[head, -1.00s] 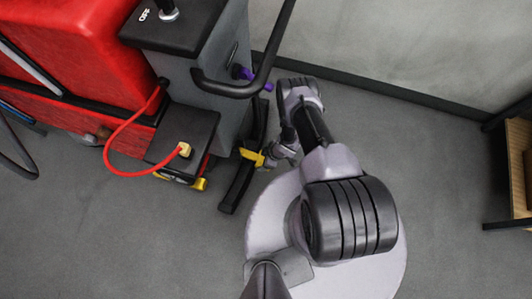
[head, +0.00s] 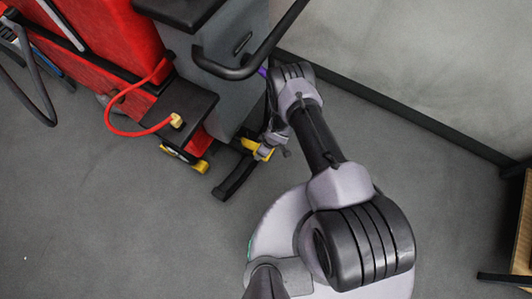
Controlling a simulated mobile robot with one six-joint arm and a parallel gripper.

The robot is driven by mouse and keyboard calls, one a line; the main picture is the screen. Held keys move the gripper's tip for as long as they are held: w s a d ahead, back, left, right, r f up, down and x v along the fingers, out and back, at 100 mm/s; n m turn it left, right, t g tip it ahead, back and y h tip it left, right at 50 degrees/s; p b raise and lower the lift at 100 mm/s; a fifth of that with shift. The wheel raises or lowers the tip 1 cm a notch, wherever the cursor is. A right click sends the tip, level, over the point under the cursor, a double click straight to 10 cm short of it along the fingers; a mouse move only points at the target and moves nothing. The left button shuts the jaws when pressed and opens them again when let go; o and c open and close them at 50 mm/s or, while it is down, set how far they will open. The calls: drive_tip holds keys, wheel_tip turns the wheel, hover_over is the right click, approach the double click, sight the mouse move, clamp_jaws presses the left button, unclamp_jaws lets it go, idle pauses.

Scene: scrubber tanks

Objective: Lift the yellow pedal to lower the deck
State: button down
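The red and grey scrubber machine (head: 110,65) stands at the upper left. A yellow pedal-like part (head: 249,144) shows low beside its grey column, by a black curved bar (head: 235,178). Another yellow piece (head: 201,167) sits at the bottom edge of the machine, left of that bar. My gripper (head: 264,151) is low at the first yellow part, overlapping its right end in the picture. The fingers are small and partly hidden, so I cannot tell whether they are open or closed on it.
A black handlebar (head: 240,72) juts from the machine above my arm. A red cable (head: 122,130) loops to a yellow plug (head: 176,120). The wall (head: 420,60) is at the upper right, a wooden shelf (head: 522,235) at the right edge. Floor at lower left is clear.

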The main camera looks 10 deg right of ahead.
drive_tip(key=shift+w+a+r, duration=0.2)
drive_tip(key=shift+w+a, duration=0.05)
drive_tip(key=shift+c, duration=0.8)
unclamp_jaws()
drive_tip(key=shift+a, duration=0.1)
drive_tip(key=shift+s, duration=0.1)
drive_tip(key=p+v, duration=0.9)
drive_tip(key=v, duration=0.8)
drive_tip(key=shift+d, duration=0.25)
drive_tip(key=shift+r, duration=0.1)
